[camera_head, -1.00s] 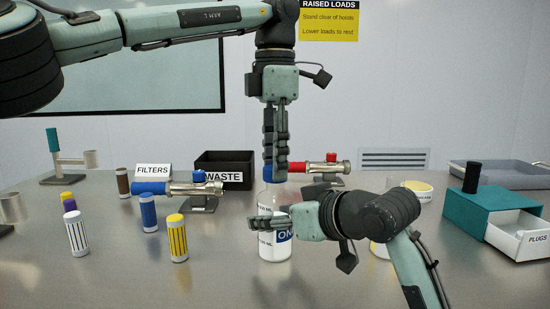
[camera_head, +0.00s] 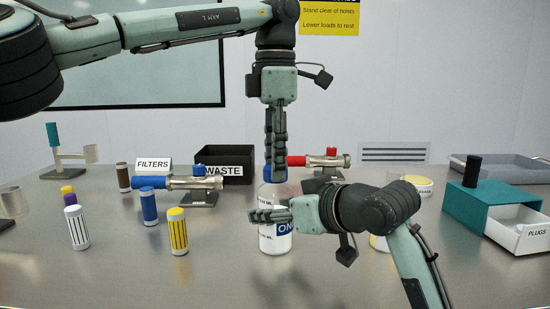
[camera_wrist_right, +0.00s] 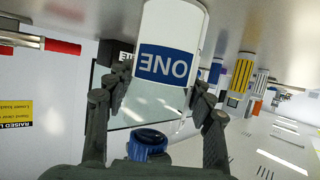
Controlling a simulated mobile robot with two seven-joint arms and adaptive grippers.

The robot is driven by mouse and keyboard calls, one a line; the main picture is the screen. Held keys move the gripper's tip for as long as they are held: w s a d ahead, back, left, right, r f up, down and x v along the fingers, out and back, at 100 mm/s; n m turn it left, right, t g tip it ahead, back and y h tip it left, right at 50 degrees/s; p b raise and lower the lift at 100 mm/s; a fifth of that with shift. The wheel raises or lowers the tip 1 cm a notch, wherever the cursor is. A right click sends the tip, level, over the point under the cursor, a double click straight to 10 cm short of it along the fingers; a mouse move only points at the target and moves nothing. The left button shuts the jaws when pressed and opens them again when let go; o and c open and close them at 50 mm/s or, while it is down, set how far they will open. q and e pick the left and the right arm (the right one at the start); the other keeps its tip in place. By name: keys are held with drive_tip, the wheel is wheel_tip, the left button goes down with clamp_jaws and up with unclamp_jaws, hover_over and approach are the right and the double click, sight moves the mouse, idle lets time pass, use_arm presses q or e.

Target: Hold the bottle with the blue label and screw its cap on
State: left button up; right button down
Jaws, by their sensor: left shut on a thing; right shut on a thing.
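The bottle (camera_head: 275,243) stands upright on the table, white below and clear above, with a blue label (camera_head: 285,228) reading ONE. In the right wrist view the bottle (camera_wrist_right: 175,25) is upside down, and its label shows plainly. My right gripper (camera_head: 262,215) comes from the right and is shut around the bottle, one finger on each side. The blue cap (camera_head: 266,175) is at the bottle's top, partly hidden by fingers. My left gripper (camera_head: 276,178) points straight down and is shut on the cap. Whether the threads are engaged cannot be told.
Several coloured cylinders stand at the left, with a blue-handled valve (camera_head: 175,182) close by. A red-handled valve (camera_head: 315,161) and the black WASTE bin (camera_head: 225,160) are behind the bottle. A teal PLUGS drawer box (camera_head: 470,208) is at the right. The front table is clear.

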use_arm(q)
drive_tip(key=m, duration=2.9)
drive_tip(key=o, duration=0.7)
drive_tip(key=shift+o, duration=0.2)
drive_tip(key=shift+c, duration=0.3)
